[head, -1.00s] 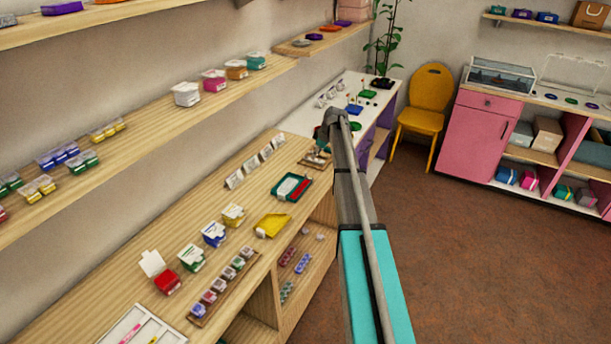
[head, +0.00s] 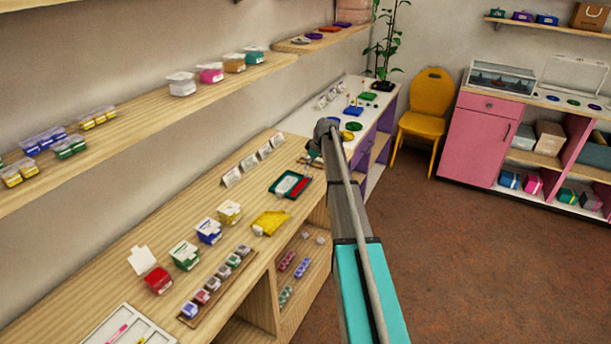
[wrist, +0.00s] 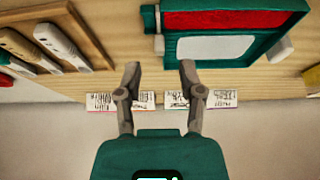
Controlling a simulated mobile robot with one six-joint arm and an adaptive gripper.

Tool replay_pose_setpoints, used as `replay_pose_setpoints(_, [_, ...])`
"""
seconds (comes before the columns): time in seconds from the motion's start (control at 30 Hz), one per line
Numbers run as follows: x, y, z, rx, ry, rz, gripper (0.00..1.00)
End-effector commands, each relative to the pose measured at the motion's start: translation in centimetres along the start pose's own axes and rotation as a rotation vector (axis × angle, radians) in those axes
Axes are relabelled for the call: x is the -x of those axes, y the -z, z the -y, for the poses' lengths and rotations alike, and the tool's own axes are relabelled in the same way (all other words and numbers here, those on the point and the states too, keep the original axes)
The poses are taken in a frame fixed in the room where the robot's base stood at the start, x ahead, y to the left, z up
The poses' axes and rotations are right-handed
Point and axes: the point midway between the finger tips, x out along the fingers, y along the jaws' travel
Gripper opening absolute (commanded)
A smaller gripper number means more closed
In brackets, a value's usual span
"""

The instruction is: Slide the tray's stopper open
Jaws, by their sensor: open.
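The tray (wrist: 238,80) is dark green, with a red compartment and a white one, at the top right of the wrist view. It also lies on the wooden counter in the head view (head: 277,188). A small green and white piece (wrist: 151,18) stands at its left side, and a pale rounded piece (wrist: 281,48) is at its right corner. I cannot tell which of these is the stopper. My gripper (wrist: 160,67) is open and empty, with its fingers apart just left of and below the tray in the wrist view. In the head view my arm hides most of it.
Printed cards (wrist: 200,99) stand below the fingertips. A yellow packet (head: 270,222) and several small boxes share the counter.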

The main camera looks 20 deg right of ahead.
Motion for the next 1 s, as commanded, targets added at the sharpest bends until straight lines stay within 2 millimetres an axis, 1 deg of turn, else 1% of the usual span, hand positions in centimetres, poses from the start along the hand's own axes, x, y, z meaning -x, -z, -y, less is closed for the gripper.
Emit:
replay_pose_setpoints(0.03, [-0.8,-0.1,0.0,0.000,0.000,0.000,0.50])
replay_pose_setpoints(0.1, [-1.4,-0.1,0.0,0.000,0.000,0.000,0.50])
replay_pose_setpoints(0.4, [-3.4,0.0,0.0,0.001,0.000,0.000,0.50])
replay_pose_setpoints(0.6, [-3.9,0.0,0.0,0.001,0.000,0.000,0.50])
replay_pose_setpoints(0.97, [-3.9,0.1,0.1,0.001,0.001,0.000,0.50])
replay_pose_setpoints(1.0, [-3.9,0.1,0.1,0.001,0.001,0.000,0.43])
